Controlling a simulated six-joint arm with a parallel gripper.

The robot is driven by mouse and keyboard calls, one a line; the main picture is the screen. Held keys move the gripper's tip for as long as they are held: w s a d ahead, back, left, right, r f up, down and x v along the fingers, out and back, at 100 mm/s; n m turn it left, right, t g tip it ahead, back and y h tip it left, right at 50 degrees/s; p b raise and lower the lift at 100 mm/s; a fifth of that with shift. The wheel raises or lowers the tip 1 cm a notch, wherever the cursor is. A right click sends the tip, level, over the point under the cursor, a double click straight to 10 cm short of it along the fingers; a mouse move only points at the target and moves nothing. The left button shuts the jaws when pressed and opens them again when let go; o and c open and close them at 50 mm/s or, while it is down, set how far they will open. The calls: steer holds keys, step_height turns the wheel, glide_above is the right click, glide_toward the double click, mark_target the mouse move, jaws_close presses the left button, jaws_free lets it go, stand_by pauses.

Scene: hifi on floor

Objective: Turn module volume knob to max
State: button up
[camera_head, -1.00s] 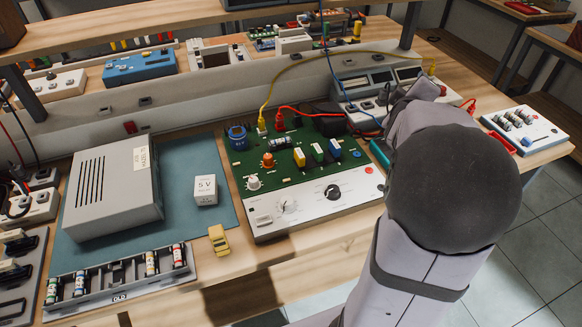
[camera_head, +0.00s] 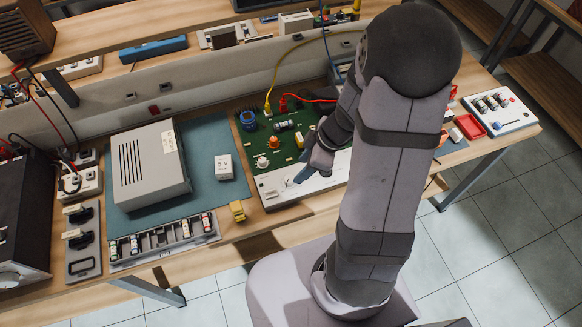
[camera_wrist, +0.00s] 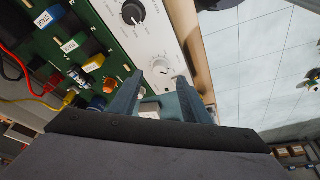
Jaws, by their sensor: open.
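The module is a green circuit board (camera_head: 255,140) with a white front panel (camera_head: 275,187) on the bench. In the wrist view the panel (camera_wrist: 160,30) carries a large black knob (camera_wrist: 132,12) and a small white knob (camera_wrist: 160,68). My gripper (camera_wrist: 159,80) is open and empty, its two blue-grey fingers pointing at the panel around the white knob; I cannot tell whether they touch it. In the head view my gripper (camera_head: 303,173) is over the panel, and my arm hides the black knob. The knob labels are not legible.
An orange knob (camera_head: 273,143) and another white knob (camera_head: 262,162) stand on the board. Yellow and red cables (camera_head: 312,99) arch behind it. Floor space lies in front.

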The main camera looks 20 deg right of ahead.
mark_target(289, 178)
steer(key=shift+w+a+x, duration=0.1)
steer(key=shift+a+x, duration=0.1)
steer(key=shift+x, duration=1.6)
steer(key=shift+w+a+x, duration=0.1)
steer(key=shift+a+x, duration=0.1)
steer(key=shift+x, duration=1.55)
steer(key=shift+r, duration=0.15)
steer(key=c, duration=1)
steer(key=shift+c, duration=0.2)
steer(key=shift+m+b, duration=0.4)
steer(key=shift+b, duration=0.6)
